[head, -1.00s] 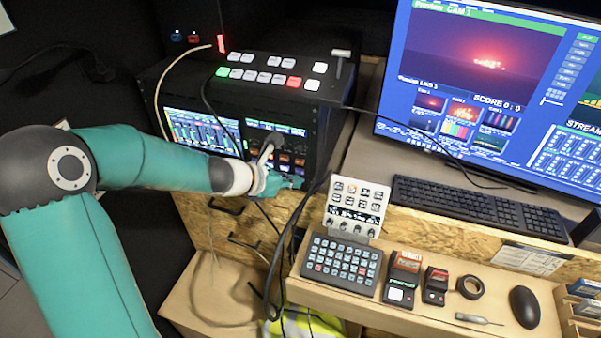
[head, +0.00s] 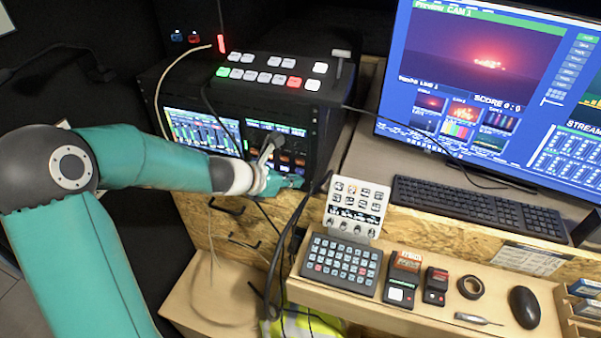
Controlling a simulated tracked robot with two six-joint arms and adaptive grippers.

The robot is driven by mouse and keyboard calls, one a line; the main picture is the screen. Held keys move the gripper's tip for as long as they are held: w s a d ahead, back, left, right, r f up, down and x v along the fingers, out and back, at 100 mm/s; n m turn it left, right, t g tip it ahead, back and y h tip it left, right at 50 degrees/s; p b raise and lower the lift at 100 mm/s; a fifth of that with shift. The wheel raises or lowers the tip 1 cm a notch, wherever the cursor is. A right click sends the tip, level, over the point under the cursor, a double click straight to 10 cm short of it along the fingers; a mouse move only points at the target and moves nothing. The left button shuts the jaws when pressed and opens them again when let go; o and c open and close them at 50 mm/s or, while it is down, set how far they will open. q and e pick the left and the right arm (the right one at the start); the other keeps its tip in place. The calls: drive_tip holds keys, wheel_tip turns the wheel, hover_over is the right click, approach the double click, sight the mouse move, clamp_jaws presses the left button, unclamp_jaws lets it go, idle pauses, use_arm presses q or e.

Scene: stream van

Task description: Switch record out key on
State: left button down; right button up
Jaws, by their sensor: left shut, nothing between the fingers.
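The black rack unit (head: 322,125) stands at the left of the desk, with two lit screens or panels on its front. Its right front panel (head: 292,133) has small lit keys, some of them orange. I cannot read the labels, so I cannot tell which is the record out key. My left gripper (head: 270,147) is shut and empty, with its fingers in front of this right panel. It covers part of the panel and keys. Whether the tips touch a key cannot be told. My right gripper is not in view.
A switcher with coloured buttons (head: 268,75) sits on the rack. Cables hang around the rack front. A keypad (head: 341,266), button boxes (head: 401,289), tape (head: 471,287) and mouse (head: 524,306) lie on the shelf. A monitor (head: 478,75) and keyboard (head: 480,208) stand right.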

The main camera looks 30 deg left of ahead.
use_arm(q)
drive_tip(key=shift+w+a, duration=0.1)
drive_tip(key=shift+w, duration=0.3)
drive_tip(key=shift+w, duration=0.2)
idle(0.5)
drive_tip(key=shift+s, duration=0.1)
drive_tip(key=shift+s+r, duration=0.1)
drive_tip(key=shift+s, duration=0.5)
drive_tip(key=shift+s+b, duration=0.1)
drive_tip(key=shift+b, duration=0.2)
drive_tip(key=s, duration=0.2)
drive_tip(key=s+d+b, duration=0.1)
drive_tip(key=s, duration=0.2)
drive_tip(key=shift+s+d+b, duration=0.3)
drive_tip(key=shift+b, duration=0.1)
